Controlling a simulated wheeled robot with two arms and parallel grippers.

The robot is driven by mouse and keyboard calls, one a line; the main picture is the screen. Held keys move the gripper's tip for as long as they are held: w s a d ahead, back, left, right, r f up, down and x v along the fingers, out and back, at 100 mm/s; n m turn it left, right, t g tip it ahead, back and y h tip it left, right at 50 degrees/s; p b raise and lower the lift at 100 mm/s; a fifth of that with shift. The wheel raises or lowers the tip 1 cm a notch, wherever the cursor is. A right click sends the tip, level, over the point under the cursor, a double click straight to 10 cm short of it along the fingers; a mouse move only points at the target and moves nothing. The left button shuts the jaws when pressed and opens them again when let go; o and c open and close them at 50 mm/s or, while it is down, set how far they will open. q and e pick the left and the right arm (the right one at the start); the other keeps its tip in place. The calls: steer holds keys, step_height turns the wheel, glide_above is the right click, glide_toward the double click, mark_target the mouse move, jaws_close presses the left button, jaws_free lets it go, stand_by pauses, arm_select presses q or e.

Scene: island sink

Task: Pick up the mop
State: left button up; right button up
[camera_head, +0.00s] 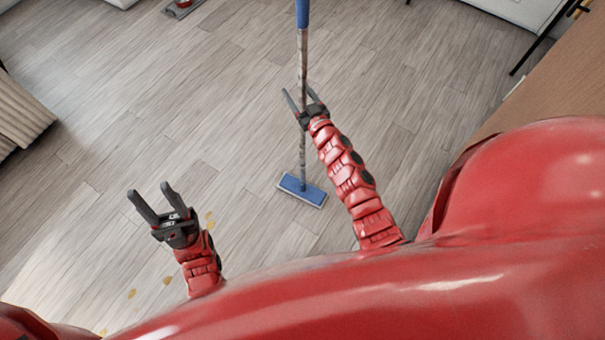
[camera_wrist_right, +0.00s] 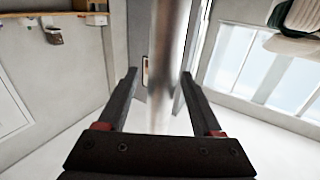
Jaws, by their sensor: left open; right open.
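The mop stands upright on the floor, with a blue flat head (camera_head: 302,190), a grey metal pole (camera_head: 302,70) and a blue upper grip (camera_head: 302,13). My right gripper (camera_head: 301,93) is open at the pole, around its middle. In the right wrist view the pole (camera_wrist_right: 169,60) runs up between the two open fingers (camera_wrist_right: 160,78), with gaps showing on both sides. My left gripper (camera_head: 150,191) is open and empty above the floor, left of the mop.
Wood-plank floor (camera_head: 130,90) is widely clear around the mop. Yellowish spots (camera_head: 167,280) lie on the floor near my left arm. A brown wooden surface (camera_head: 555,75) stands at the right, and a beige ribbed thing (camera_head: 22,110) at the left edge.

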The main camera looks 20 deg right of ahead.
steer(key=shift+c, duration=0.2)
jaws_close()
